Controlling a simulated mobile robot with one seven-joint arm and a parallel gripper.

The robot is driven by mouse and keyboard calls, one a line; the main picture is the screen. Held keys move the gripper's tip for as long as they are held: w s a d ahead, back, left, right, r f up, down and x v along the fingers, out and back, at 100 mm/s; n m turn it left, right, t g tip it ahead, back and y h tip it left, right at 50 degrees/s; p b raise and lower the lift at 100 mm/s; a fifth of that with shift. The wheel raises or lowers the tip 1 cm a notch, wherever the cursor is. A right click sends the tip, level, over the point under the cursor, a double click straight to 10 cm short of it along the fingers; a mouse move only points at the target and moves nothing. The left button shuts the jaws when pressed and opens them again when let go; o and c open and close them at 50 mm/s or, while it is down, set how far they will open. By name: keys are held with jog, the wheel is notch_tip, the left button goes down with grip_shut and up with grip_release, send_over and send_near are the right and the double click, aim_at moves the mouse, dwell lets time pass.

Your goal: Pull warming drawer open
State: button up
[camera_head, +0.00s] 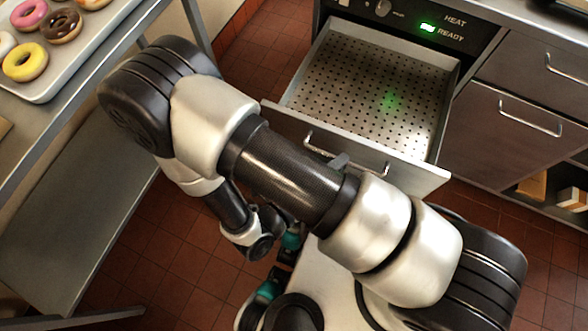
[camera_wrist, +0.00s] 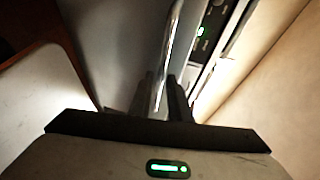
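The warming drawer (camera_head: 365,85) stands pulled out from its metal cabinet, showing a perforated bottom. Its front panel (camera_head: 415,174) carries a bar handle (camera_head: 376,171). In the wrist view the handle (camera_wrist: 178,45) runs between the two dark fingers of my gripper (camera_wrist: 164,98), which look closed around it. In the head view my arm hides most of the gripper; only a grey fingertip shows at the handle's middle. A green light (camera_head: 427,28) beside "READY" glows on the panel above the drawer.
A tray of donuts (camera_head: 62,77) sits on a metal rack at the upper left. Closed steel drawers (camera_head: 503,135) with bar handles stand right of the warming drawer. Red tile floor (camera_head: 195,255) is clear between the rack and my base.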

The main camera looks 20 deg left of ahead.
jog(key=v, duration=1.4)
jog(key=shift+s+r+p, duration=0.2)
jog(key=shift+s+p, duration=0.15)
jog(key=shift+p, duration=0.1)
jog(key=shift+a, duration=0.15)
